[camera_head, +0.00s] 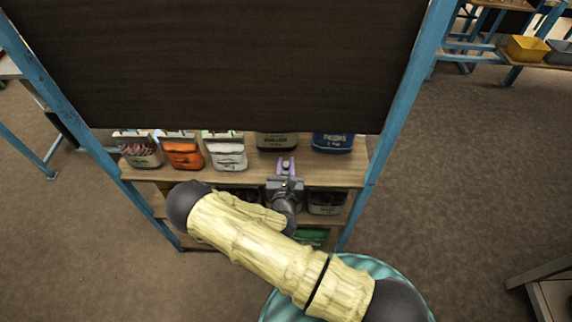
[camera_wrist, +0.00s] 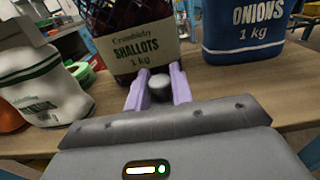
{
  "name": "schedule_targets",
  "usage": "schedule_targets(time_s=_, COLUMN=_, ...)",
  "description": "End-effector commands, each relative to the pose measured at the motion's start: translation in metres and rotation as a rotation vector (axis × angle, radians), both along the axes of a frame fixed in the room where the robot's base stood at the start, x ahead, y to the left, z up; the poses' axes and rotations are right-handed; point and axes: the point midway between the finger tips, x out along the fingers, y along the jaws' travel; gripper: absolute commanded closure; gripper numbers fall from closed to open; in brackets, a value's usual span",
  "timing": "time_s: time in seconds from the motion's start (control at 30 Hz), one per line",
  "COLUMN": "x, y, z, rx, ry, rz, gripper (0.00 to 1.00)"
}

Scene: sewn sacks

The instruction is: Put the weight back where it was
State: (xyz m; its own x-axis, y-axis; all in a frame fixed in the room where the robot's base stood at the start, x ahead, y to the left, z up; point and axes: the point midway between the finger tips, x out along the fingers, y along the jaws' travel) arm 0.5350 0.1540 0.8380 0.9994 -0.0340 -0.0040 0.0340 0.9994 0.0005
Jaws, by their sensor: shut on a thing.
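The weight (camera_wrist: 159,84) is a small dark grey cylinder with a paler top. It sits between the two purple fingers of my gripper (camera_wrist: 159,88), which are shut on it. In the head view my gripper (camera_head: 286,166) is over the upper shelf, in front of the shallots sack (camera_head: 277,142). The same sack, with a cream label reading "SHALLOTS 1 kg", stands just beyond the fingertips in the wrist view (camera_wrist: 146,48). I cannot tell whether the weight touches the shelf.
A blue onions sack (camera_head: 333,143) stands to the right. A white sack (camera_head: 226,152), an orange sack (camera_head: 183,154) and a sack with reddish contents (camera_head: 142,155) stand to the left. A dark panel (camera_head: 210,60) overhangs the shelf (camera_head: 345,175). Blue posts flank it.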

Motion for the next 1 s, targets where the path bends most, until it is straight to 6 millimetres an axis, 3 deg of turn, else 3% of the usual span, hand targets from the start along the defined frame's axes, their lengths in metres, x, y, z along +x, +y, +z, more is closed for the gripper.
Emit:
schedule_targets(time_s=0.03, x=0.0, y=0.0, z=-0.001, rx=0.0, ry=-0.002, rz=0.0, gripper=1.0)
schedule_targets(time_s=0.07, x=0.0, y=0.0, z=-0.001, rx=0.0, ry=0.0, rz=0.0, gripper=0.71)
schedule_targets(time_s=0.13, x=0.0, y=0.0, z=-0.001, rx=0.0, ry=0.0, rz=0.0, gripper=0.58)
schedule_targets(time_s=0.17, x=0.0, y=0.0, z=-0.001, rx=0.0, ry=0.0, rz=0.0, gripper=0.55)
schedule_targets(time_s=0.57, x=-0.004, y=0.0, z=0.001, rx=-0.001, ry=0.002, rz=0.0, gripper=0.55)
schedule_targets(time_s=0.77, x=-0.032, y=0.001, z=0.0, rx=-0.003, ry=0.003, rz=0.001, gripper=0.55)
schedule_targets(time_s=1.0, x=-0.081, y=0.003, z=0.0, rx=-0.002, ry=0.004, rz=0.001, gripper=0.55)
